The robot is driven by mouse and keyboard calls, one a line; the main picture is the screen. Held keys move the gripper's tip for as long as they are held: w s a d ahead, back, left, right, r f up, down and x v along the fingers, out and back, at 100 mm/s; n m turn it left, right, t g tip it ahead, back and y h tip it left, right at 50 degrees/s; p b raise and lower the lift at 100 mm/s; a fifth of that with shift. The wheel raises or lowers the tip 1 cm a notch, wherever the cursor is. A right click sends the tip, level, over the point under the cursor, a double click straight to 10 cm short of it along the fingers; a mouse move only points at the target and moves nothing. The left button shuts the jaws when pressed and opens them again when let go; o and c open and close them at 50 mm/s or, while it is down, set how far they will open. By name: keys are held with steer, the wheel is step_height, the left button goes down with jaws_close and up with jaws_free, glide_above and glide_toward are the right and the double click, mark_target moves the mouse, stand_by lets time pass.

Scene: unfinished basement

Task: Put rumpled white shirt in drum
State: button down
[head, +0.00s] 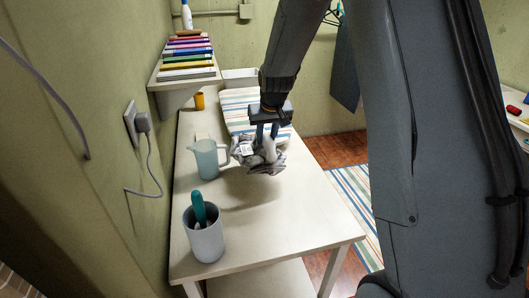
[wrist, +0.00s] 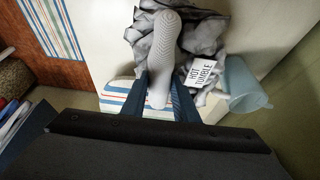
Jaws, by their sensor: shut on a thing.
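The rumpled white shirt (head: 262,160) looks greyish and bunched up, with a printed white tag. In the head view it hangs from my gripper (head: 266,136) above the white table, with a shadow below it. In the wrist view the shirt (wrist: 207,30) shows beyond my gripper (wrist: 165,85), whose fingers are closed in. A pale, ribbed, elongated piece (wrist: 165,45) runs between the fingers; I cannot tell whether it is part of the shirt. I see no drum in either view.
A translucent pitcher (head: 207,160) stands close left of the shirt. A cup with a teal-handled tool (head: 205,238) stands at the table's near end. A striped folded cloth (head: 240,103) lies behind my gripper. A shelf of books (head: 187,75) juts from the left wall. The table's near right is clear.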

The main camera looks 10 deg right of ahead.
mark_target(266, 157)
steer(key=shift+f+p, duration=1.1)
steer(key=shift+f, duration=3.2)
steer(key=shift+f, duration=0.15)
steer(key=c, duration=1.4)
jaws_free()
